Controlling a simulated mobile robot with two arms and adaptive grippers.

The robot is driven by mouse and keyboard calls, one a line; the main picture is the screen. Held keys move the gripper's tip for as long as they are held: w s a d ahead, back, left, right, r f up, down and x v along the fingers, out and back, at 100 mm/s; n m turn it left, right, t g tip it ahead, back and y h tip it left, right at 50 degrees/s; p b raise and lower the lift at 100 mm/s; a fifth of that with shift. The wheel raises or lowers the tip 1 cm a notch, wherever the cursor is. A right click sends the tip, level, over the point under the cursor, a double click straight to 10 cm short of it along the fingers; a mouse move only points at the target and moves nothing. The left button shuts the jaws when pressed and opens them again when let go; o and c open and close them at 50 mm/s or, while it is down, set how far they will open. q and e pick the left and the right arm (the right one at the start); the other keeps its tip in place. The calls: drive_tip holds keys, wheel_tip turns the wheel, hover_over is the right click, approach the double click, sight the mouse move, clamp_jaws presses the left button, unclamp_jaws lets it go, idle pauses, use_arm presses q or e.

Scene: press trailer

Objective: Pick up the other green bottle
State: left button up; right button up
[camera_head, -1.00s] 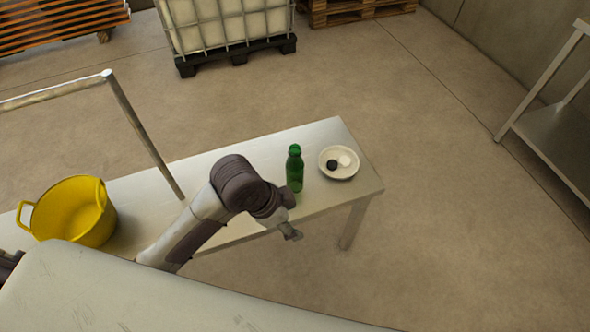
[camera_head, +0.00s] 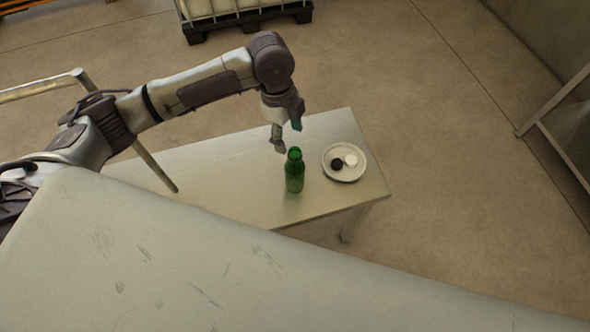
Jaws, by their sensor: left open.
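A green bottle (camera_head: 294,172) stands upright on the metal table (camera_head: 230,185), near its right end. My left gripper (camera_head: 287,146) is open and empty, pointing down at the bottle's neck. Its fingers show above and to the left of the bottle's top in the picture; I cannot tell whether they touch it. My right gripper is not in view.
A white plate (camera_head: 346,176) with one black and one white round item sits on the table just right of the bottle. A metal rail (camera_head: 40,90) rises at the left. A caged container (camera_head: 240,10) stands behind on the floor.

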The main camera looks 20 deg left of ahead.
sight(294, 151)
use_arm(q)
drive_tip(key=f, duration=0.2)
drive_tip(key=shift+w+d+f, duration=0.2)
drive_tip(key=shift+w+f, duration=0.05)
drive_tip(key=shift+f, duration=0.05)
drive_tip(key=shift+d+f, duration=0.1)
drive_tip(key=shift+f, duration=0.45)
drive_tip(key=f, duration=0.1)
drive_tip(key=f+p, duration=0.1)
drive_tip(key=f, duration=0.1)
drive_tip(key=shift+s+d+f, duration=0.2)
drive_tip(key=shift+d+f, duration=0.05)
drive_tip(key=shift+d, duration=0.15)
drive_tip(key=shift+f, duration=0.4)
drive_tip(key=c, duration=0.5)
clamp_jaws()
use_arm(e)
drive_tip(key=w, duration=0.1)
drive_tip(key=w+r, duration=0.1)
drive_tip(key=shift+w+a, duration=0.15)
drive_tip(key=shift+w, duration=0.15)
